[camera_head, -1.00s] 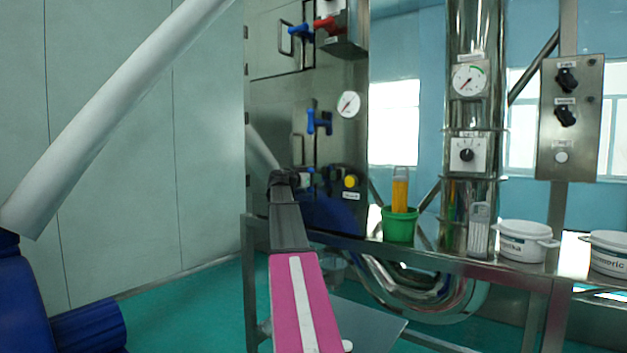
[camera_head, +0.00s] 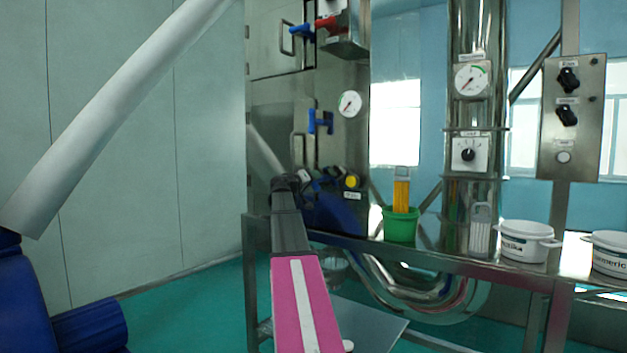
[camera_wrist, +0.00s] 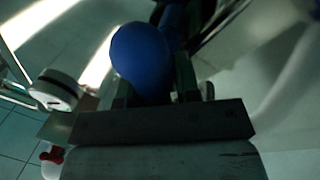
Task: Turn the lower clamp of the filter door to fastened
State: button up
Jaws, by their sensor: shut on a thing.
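In the wrist view a blue rounded knob (camera_wrist: 140,55) sits between the two fingers of my gripper (camera_wrist: 155,85), which is shut on it. It looks like the handle of the lower clamp. In the head view my gripper (camera_head: 318,178) is at the lower part of the steel filter door (camera_head: 285,125), mostly behind my own dark wrist. The lower clamp is largely hidden there, so its angle cannot be told. A blue clamp (camera_head: 320,122) higher on the same door's right edge is in plain view and apart from my gripper.
A pressure gauge (camera_head: 349,104) and a yellow button (camera_head: 352,181) are close to the right of the door. A green cup (camera_head: 400,226) and white pots (camera_head: 524,243) stand on the steel table to the right.

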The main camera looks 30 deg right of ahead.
jog(key=shift+f+n+t, duration=0.1)
jog(key=shift+n+t, duration=0.65)
jog(key=shift+n, duration=2.15)
jog(key=shift+n+t, duration=0.75)
jog(key=shift+n, duration=2.15)
jog(key=shift+w, duration=0.15)
jog(key=o, duration=0.8)
jog(key=shift+a, duration=0.1)
jog(key=shift+a, duration=0.1)
jog(key=shift+s+a+f, duration=0.15)
jog(key=shift+s+a, duration=0.05)
jog(key=shift+a, duration=0.1)
jog(key=v, duration=1)
